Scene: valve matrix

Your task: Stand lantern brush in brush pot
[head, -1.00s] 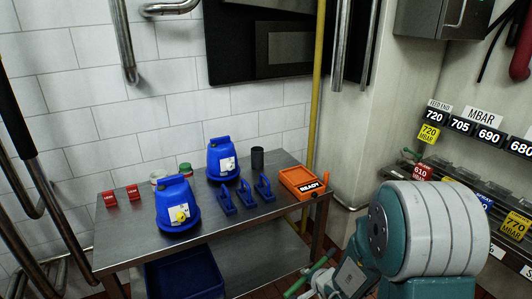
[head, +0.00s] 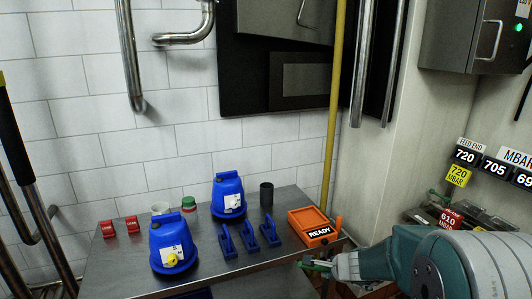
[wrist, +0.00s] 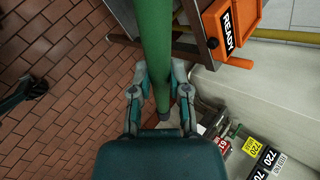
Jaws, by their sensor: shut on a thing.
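The brush pot appears to be the dark upright cylinder (head: 266,196) at the back right of the steel table. My gripper (head: 328,266) is low at the table's right end, below and right of the pot. In the wrist view my gripper (wrist: 159,98) is shut around a green rod (wrist: 157,45), which looks like the lantern brush's handle. The rod runs up and out of that picture, so its far end is hidden. A short green piece of it (head: 314,264) shows beside the gripper in the head view.
An orange READY box (head: 312,227) stands at the table's right end, close to my gripper. Blue brackets (head: 249,238) and two blue lanterns (head: 173,244) stand left of it. A yellow pipe (head: 334,110) rises behind. The steel table (head: 215,272) has bare room in front.

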